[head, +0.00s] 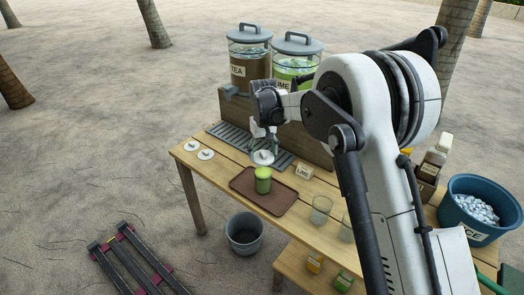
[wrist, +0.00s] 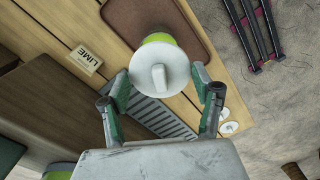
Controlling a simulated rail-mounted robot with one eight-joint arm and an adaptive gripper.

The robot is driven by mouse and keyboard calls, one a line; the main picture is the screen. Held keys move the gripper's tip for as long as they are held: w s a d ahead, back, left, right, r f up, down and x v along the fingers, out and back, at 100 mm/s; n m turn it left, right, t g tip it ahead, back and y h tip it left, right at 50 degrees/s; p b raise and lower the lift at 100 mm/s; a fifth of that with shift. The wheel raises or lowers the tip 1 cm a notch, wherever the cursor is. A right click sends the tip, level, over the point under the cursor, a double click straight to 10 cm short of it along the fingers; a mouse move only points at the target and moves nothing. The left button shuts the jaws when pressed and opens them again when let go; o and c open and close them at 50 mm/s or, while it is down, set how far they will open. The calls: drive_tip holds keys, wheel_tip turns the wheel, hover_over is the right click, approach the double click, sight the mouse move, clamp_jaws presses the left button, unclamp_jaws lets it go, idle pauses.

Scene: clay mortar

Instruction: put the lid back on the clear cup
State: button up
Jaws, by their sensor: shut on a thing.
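My gripper (head: 264,140) is shut on a round white lid (head: 262,158) with a raised bar handle. In the wrist view the lid (wrist: 158,78) lies between my gripper's two green-padded fingers (wrist: 162,86), handle side facing the camera. The clear cup (head: 263,184), filled with green drink, stands upright on a brown tray (head: 243,182). The lid appears just above and slightly behind the cup in the head view. In the wrist view the lid hides most of the cup (wrist: 158,38), so the exact gap cannot be told.
Two more white lids (head: 205,154) lie at the table's left end. A LIME sign (head: 303,172) and empty glasses (head: 321,209) stand right of the tray. Drink dispensers (head: 249,62) stand behind on a wooden stand. An ice tub (head: 480,211) is at right, a grey bin (head: 245,235) below.

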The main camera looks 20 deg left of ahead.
drive_tip(key=shift+f+b, duration=0.35)
drive_tip(key=shift+f, duration=1.4)
drive_tip(key=shift+f+b, duration=0.9)
drive_tip(key=shift+f, duration=0.2)
drive_tip(key=shift+f+b, duration=0.15)
drive_tip(key=shift+b, duration=1)
idle(0.5)
idle(0.4)
drive_tip(key=o, duration=1.2)
drive_tip(key=shift+r+p, duration=1.1)
drive_tip(key=shift+r, duration=2.45)
